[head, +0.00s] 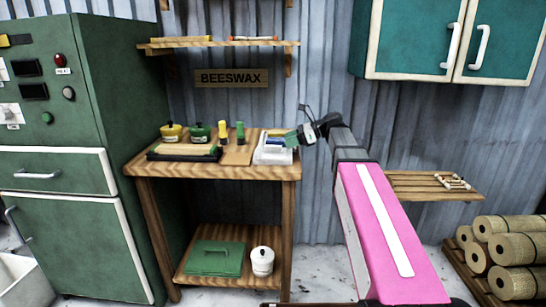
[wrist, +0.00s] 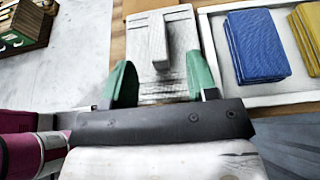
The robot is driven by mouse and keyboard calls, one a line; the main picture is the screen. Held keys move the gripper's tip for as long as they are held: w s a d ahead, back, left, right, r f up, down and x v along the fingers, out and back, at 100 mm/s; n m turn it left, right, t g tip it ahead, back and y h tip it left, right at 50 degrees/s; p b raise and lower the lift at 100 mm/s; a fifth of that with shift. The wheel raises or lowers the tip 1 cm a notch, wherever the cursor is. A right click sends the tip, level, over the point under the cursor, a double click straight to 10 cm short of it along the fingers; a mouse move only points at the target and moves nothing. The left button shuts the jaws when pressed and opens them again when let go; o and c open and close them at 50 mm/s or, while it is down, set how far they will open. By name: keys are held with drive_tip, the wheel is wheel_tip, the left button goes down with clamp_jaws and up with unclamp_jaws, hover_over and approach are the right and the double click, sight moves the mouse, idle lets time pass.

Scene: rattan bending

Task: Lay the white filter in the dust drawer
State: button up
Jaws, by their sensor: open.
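In the wrist view a pale grey-white block with a raised upright grip (wrist: 160,38) is on the wood between my green fingers; it looks like the white filter, but I see no label. My gripper (wrist: 161,72) is open, one finger to each side of the block's near end, with visible gaps. In the head view my gripper (head: 294,137) is at the right end of the workbench, by the pale tray. The green cabinet at left has a shut drawer (head: 58,173) with a white rim; no label names it as the dust drawer.
The pale tray (wrist: 212,28) right of the block holds a blue pad (wrist: 257,46) and a yellow pad (wrist: 308,35). Tins (head: 200,132) and brushes stand on the workbench (head: 140,166). A wall cabinet (head: 410,38) hangs at upper right. Rattan rolls (head: 515,250) lie at lower right.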

sight(275, 146)
drive_tip(key=x, duration=0.5)
drive_tip(key=shift+s+f, duration=0.15)
drive_tip(key=shift+f, duration=0.05)
drive_tip(key=shift+d, duration=0.1)
clamp_jaws()
drive_tip(key=shift+r, duration=0.1)
